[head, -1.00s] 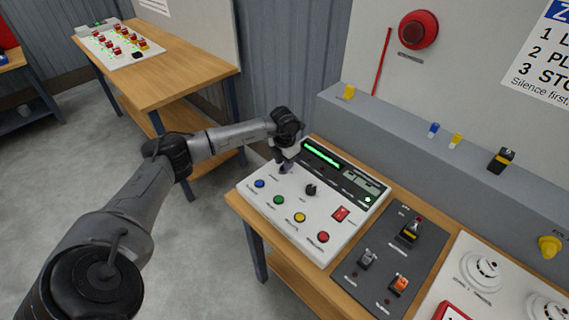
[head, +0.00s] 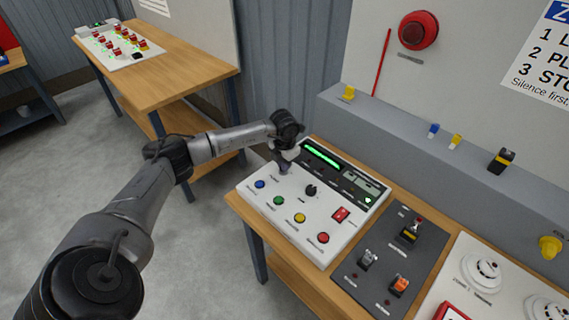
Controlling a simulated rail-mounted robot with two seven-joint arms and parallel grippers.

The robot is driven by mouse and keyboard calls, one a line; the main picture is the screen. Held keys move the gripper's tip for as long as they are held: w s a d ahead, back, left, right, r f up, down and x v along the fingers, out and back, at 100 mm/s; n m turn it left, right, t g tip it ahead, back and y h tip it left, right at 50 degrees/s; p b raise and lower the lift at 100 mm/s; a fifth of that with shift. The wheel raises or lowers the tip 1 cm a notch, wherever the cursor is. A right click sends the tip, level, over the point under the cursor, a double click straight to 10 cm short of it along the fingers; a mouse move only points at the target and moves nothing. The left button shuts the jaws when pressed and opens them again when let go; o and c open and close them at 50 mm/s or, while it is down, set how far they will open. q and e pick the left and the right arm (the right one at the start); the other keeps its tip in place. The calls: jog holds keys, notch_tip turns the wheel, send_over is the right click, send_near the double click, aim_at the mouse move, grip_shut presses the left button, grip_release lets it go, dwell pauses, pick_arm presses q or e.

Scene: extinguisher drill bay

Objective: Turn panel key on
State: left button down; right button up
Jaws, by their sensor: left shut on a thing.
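The white control panel (head: 262,211) sits on the wooden bench. It has a lit green bar display, a small grey screen, a black knob (head: 310,190), blue, green, yellow and red buttons, and a red rocker switch (head: 341,214). My left gripper (head: 284,168) points down at the panel's upper left, above and left of the black knob. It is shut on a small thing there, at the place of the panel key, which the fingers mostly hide. I cannot tell which way the key is turned. My right gripper is not in view.
A dark plate with several toggle switches (head: 367,259) lies right of the panel, and white detectors (head: 481,270) lie beyond it. A grey ledge (head: 400,128) with small coloured items runs behind. Another wooden table (head: 175,75) stands at the back left.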

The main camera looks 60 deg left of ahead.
pick_arm(q)
jog(key=shift+m, duration=1.2)
jog(key=m, duration=0.3)
jog(key=shift+d+m, duration=0.15)
jog(key=shift+m, duration=0.15)
jog(key=m, duration=0.4)
jog(key=shift+d, duration=0.1)
jog(key=shift+s+m, duration=0.1)
jog(key=shift+m, duration=0.8)
jog(key=c, duration=1.3)
grip_release()
